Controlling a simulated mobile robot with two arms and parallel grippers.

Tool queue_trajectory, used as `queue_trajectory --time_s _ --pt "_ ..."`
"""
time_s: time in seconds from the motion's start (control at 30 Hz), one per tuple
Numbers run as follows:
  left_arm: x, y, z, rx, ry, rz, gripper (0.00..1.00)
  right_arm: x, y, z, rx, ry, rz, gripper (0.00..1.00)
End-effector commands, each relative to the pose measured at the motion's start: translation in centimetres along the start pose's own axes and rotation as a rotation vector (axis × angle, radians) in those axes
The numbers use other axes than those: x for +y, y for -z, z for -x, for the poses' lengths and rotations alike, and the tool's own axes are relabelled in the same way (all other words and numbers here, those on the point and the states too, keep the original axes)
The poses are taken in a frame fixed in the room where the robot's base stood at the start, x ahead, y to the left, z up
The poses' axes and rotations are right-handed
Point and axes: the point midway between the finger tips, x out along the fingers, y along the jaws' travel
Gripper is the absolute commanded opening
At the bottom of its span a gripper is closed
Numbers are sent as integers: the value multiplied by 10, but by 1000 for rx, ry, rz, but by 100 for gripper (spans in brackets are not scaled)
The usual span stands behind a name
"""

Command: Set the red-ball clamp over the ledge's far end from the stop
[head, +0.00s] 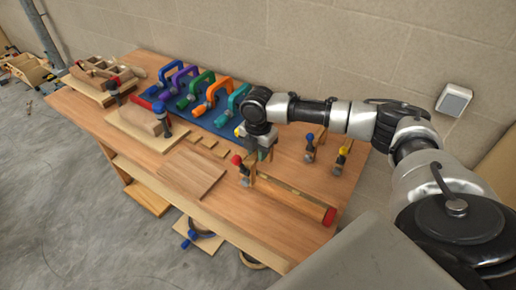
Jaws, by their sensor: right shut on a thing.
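The red-ball clamp (237,160) is upright near the left end of a long wooden ledge (290,197), at the right front of the bench. A red end piece, seemingly the stop (330,217), sits at the ledge's right end. My right gripper (254,153) comes down from above, shut on the red-ball clamp. The clamp's lower part is close to the ledge's left end; I cannot tell whether it touches or straddles it. The fingers are small and partly hidden. My left gripper is not in view.
A blue-ball clamp (309,147) and a yellow-ball clamp (342,158) stand behind the ledge. Coloured clamps stand in a row on a blue mat (212,122). A flat wooden board (192,173) lies left of the ledge. The wall (330,50) is close behind the bench.

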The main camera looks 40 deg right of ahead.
Motion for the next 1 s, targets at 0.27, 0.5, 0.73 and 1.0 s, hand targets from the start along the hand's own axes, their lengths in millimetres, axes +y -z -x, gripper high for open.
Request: queue_trajectory --time_s 0.27,0.5,0.73,1.0 --pt "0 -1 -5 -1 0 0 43 1 0 -15 0 -2 0 2" --pt "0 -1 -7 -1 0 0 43 1 0 -24 0 -2 -1 2" --pt "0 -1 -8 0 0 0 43 1 0 -26 0 -2 -1 2" --pt "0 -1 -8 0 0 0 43 0 0 -26 0 -2 -1 2"
